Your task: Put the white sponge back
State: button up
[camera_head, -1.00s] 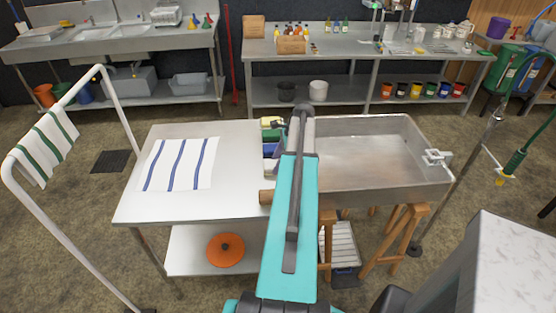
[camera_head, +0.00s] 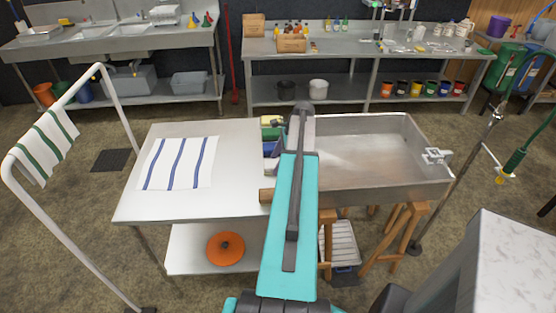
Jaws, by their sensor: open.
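A narrow group of small items stands along the right edge of the steel table (camera_head: 215,203), beside the pan. A yellow and green piece (camera_head: 271,123) is at its far end. A blue piece (camera_head: 270,146) is in the middle. A small pale patch (camera_head: 271,164) is at the near end; it may be the white sponge, but it is too small and too covered to tell. My teal arm reaches over this spot and hides part of it. My gripper is hidden behind the arm, so its hold on anything does not show.
A large steel pan (camera_head: 425,182) on wooden legs adjoins the table on the right. A blue-striped white cloth (camera_head: 203,170) lies flat on the table's left. A white rail with a green-striped towel (camera_head: 43,146) stands at left. The table's front left is clear.

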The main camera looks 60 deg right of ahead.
jog(key=b+v, duration=0.3)
jog(key=v, duration=0.9)
jog(key=shift+w, duration=0.1)
dwell(0.8)
jog(key=shift+r, duration=0.15)
